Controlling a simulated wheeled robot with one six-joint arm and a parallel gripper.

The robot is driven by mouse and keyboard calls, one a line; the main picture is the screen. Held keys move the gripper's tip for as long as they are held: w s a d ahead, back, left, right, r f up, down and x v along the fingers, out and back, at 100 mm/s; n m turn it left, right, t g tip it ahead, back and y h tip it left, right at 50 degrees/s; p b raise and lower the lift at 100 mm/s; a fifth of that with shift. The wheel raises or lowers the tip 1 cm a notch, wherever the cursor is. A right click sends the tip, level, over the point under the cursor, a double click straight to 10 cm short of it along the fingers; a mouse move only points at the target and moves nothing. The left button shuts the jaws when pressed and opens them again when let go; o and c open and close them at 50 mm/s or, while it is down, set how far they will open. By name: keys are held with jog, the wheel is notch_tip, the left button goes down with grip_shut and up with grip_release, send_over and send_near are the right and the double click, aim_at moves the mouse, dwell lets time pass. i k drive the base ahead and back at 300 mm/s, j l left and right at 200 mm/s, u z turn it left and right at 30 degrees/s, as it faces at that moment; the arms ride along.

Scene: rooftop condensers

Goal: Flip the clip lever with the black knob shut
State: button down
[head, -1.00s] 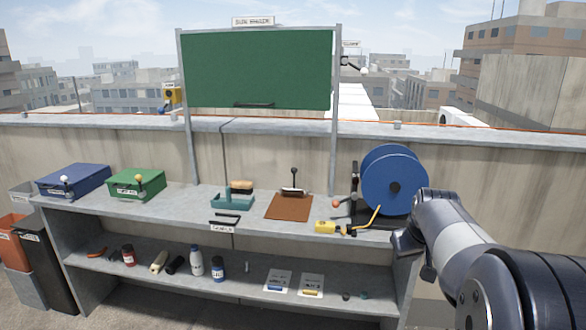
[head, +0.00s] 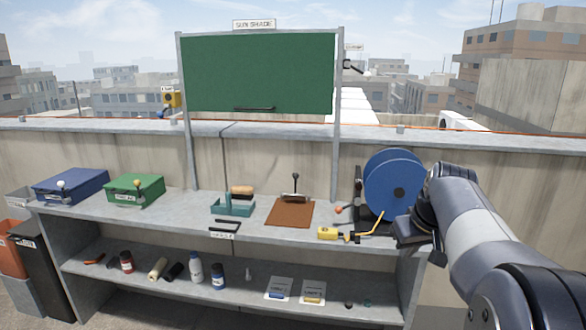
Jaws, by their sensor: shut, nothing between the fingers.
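The clip lever with the black knob (head: 295,178) stands up at the back edge of a brown clipboard (head: 289,213) on the bench top. Its knob is above the board, so the lever looks raised. My gripper (head: 408,240) is at the right end of the bench, in front of the blue reel, well to the right of the clipboard and apart from it. Its fingers are small and dark here; it appears shut and empty.
A blue box (head: 72,188) with a white knob and a green box (head: 134,192) with a yellow knob stand at left. A teal tray (head: 233,208) is left of the clipboard. A yellow tool (head: 328,233) and blue reel (head: 393,180) are at right. A green shade (head: 260,75) hangs above.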

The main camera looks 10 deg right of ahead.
aim_at(294, 196)
jog(key=i+j, duration=0.15)
jog(key=i, duration=0.3)
jog(key=i+j, duration=0.15)
jog(key=i, duration=0.3)
jog(key=i+j, duration=0.2)
jog(key=i, duration=0.3)
jog(key=i+j, duration=0.15)
jog(key=i, duration=0.3)
jog(key=i+j, duration=0.15)
jog(key=i, duration=0.3)
